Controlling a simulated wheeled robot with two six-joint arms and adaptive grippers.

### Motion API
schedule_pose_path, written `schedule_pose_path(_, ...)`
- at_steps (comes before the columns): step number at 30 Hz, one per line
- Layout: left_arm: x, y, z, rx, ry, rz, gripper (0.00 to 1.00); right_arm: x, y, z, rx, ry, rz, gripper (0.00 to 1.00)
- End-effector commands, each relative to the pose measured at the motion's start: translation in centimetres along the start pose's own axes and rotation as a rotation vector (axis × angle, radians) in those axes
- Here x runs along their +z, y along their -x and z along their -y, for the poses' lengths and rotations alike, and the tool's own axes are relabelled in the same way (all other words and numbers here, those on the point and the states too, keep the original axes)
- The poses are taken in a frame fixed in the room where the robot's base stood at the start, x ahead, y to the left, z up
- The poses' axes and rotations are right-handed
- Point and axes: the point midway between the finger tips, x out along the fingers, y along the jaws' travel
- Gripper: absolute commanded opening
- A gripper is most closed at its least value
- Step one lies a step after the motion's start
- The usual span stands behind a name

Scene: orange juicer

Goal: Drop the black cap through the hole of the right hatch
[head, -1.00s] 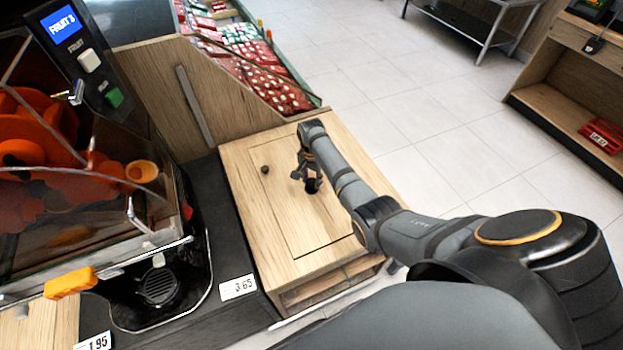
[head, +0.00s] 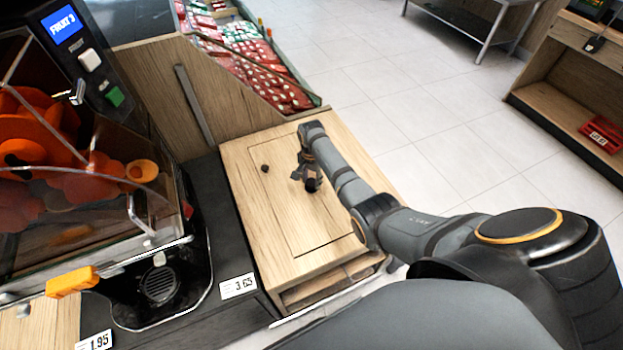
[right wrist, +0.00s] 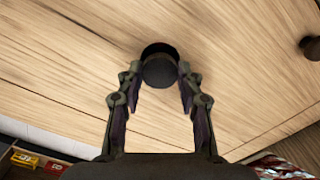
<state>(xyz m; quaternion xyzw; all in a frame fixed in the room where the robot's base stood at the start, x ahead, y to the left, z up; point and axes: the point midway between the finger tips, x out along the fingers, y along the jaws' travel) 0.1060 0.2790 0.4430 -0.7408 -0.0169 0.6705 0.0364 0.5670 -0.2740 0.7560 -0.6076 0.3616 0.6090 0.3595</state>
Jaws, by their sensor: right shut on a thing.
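The right hatch (head: 285,215) is a light wooden panel outlined in the counter top, with a small dark knob (head: 264,168) that also shows at the right of the wrist view (right wrist: 311,47). My right gripper (head: 311,184) points down over the hatch. In the right wrist view its fingers (right wrist: 160,76) are shut on the black cap (right wrist: 160,73), a dark round piece between the fingertips. The dark hole (right wrist: 158,48) shows just behind the cap, which covers part of it. The gap between cap and wood cannot be told. My left gripper is out of view.
The orange juicer (head: 75,170) with oranges behind its clear cover stands at the left, on a black counter. A red produce display (head: 245,65) lies behind. Open tiled floor is at the right.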

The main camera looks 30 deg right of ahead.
Motion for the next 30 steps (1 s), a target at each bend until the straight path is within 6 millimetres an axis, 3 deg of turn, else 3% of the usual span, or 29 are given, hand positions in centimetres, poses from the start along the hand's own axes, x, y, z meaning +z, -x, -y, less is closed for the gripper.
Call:
schedule_pose_path(13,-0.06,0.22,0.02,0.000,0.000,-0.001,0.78,0.00,0.03,0.02,0.000,0.000,0.000,0.28)
schedule_pose_path(14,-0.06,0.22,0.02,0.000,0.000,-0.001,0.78,0.00,0.04,0.02,0.000,0.000,0.000,0.38)
schedule_pose_path(19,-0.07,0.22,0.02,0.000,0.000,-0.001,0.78,0.00,0.04,0.02,0.000,0.000,0.000,0.61)
schedule_pose_path(26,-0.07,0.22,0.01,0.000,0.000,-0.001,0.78,0.00,0.04,0.01,0.000,0.000,0.000,0.63)
schedule_pose_path(30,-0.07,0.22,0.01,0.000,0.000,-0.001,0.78,0.00,0.03,0.00,0.000,0.000,0.000,0.78)
